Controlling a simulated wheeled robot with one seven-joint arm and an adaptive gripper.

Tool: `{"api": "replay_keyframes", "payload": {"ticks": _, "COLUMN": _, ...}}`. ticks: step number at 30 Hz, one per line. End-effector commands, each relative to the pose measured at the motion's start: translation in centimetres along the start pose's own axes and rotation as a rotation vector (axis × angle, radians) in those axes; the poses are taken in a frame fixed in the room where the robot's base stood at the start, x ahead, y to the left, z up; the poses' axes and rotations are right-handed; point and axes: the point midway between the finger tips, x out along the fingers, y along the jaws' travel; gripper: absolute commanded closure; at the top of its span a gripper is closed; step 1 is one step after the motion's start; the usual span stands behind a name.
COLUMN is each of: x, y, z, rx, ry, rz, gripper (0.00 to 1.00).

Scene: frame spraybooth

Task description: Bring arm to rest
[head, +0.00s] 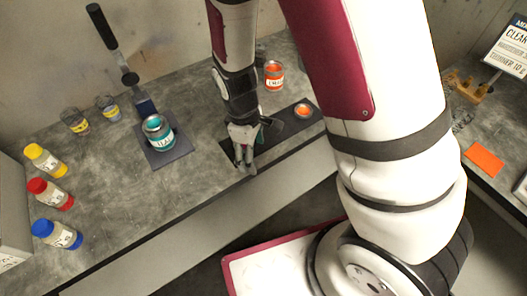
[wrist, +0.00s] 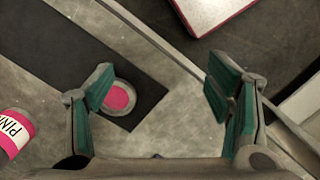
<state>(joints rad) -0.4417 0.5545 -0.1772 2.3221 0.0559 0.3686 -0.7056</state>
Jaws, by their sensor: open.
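My gripper (head: 243,165) hangs over the front part of the grey bench (head: 110,215), at the left end of a dark mat (head: 285,122). In the wrist view my gripper (wrist: 160,88) has its two green-padded fingers wide apart, with nothing between them. Below the left finger a pink disc with a grey rim (wrist: 118,97) sits at the mat's end; I cannot tell whether it is a lid or a tin. My arm comes down from the top and hides part of the bench in the head view.
A pink-labelled tin (wrist: 14,133) stands beside the mat. A teal tin (head: 159,136) stands on another mat. Bottles with yellow (head: 34,151), red (head: 37,185) and blue (head: 43,228) caps line the left. An orange tin (head: 274,78) and orange disc (head: 303,110) are to the right.

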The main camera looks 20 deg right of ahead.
Motion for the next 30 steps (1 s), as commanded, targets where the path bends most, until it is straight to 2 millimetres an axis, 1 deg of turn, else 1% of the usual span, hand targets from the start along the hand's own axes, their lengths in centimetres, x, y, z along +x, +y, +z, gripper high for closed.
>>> {"api": "replay_keyframes", "payload": {"ticks": 4, "x": 0.1, "y": 0.0, "z": 0.2, "rx": 0.034, "ry": 0.000, "rz": -0.004, "gripper": 0.27}}
{"api": "replay_keyframes", "payload": {"ticks": 11, "x": 0.1, "y": 0.0, "z": 0.2, "rx": 0.039, "ry": 0.001, "rz": -0.004, "gripper": 0.27}}
{"api": "replay_keyframes", "payload": {"ticks": 14, "x": -0.8, "y": 0.2, "z": 0.2, "rx": 0.056, "ry": 0.015, "rz": -0.002, "gripper": 0.27}}
{"api": "replay_keyframes", "payload": {"ticks": 17, "x": -3.0, "y": 0.5, "z": 0.3, "rx": 0.102, "ry": 0.049, "rz": 0.002, "gripper": 0.27}}
{"api": "replay_keyframes", "payload": {"ticks": 22, "x": -8.8, "y": 1.3, "z": 1.2, "rx": 0.230, "ry": 0.137, "rz": 0.015, "gripper": 0.27}}
{"api": "replay_keyframes", "payload": {"ticks": 24, "x": -11.2, "y": 1.4, "z": 1.9, "rx": 0.286, "ry": 0.174, "rz": 0.020, "gripper": 0.27}}
{"api": "replay_keyframes", "payload": {"ticks": 26, "x": -13.2, "y": 1.4, "z": 2.7, "rx": 0.333, "ry": 0.204, "rz": 0.026, "gripper": 0.27}}
{"api": "replay_keyframes", "payload": {"ticks": 27, "x": -14.5, "y": 1.4, "z": 3.2, "rx": 0.364, "ry": 0.223, "rz": 0.029, "gripper": 0.27}}
{"api": "replay_keyframes", "payload": {"ticks": 30, "x": -17.5, "y": 1.3, "z": 4.7, "rx": 0.441, "ry": 0.273, "rz": 0.042, "gripper": 0.27}}
